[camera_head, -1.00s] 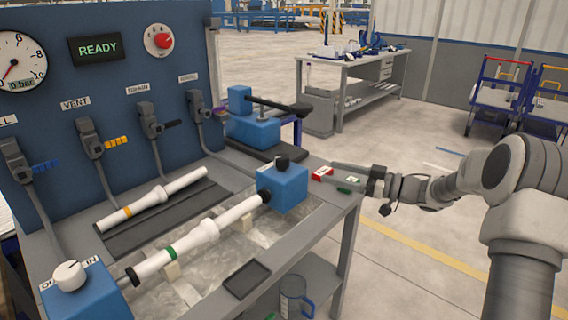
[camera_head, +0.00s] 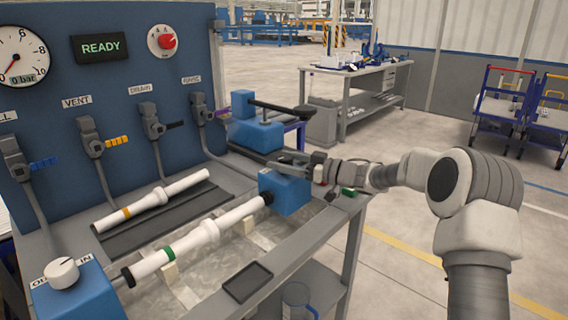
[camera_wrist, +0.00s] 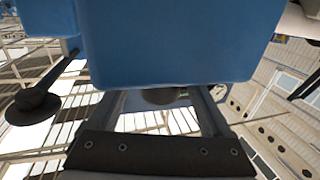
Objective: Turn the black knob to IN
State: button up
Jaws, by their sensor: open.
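The black knob seen earlier on top of the right blue block (camera_head: 287,192) is covered by my gripper (camera_head: 290,166) in the head view. My gripper reaches in from the right at the top of this block. In the wrist view the blue block (camera_wrist: 175,45) fills the upper middle. My gripper's two fingers (camera_wrist: 163,100) stand apart on either side of a dark round shape, probably the black knob (camera_wrist: 163,96). I cannot tell whether they touch it. The knob's pointing direction and label are hidden.
A white knob (camera_head: 62,273) marked OUT and IN sits on the left blue block (camera_head: 80,298). A white pipe with a green band (camera_head: 205,235) runs between the blocks. Another pipe (camera_head: 150,202) lies behind. A blue device with a black lever (camera_head: 285,110) stands behind my gripper.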

grip_shut()
dwell(0.4)
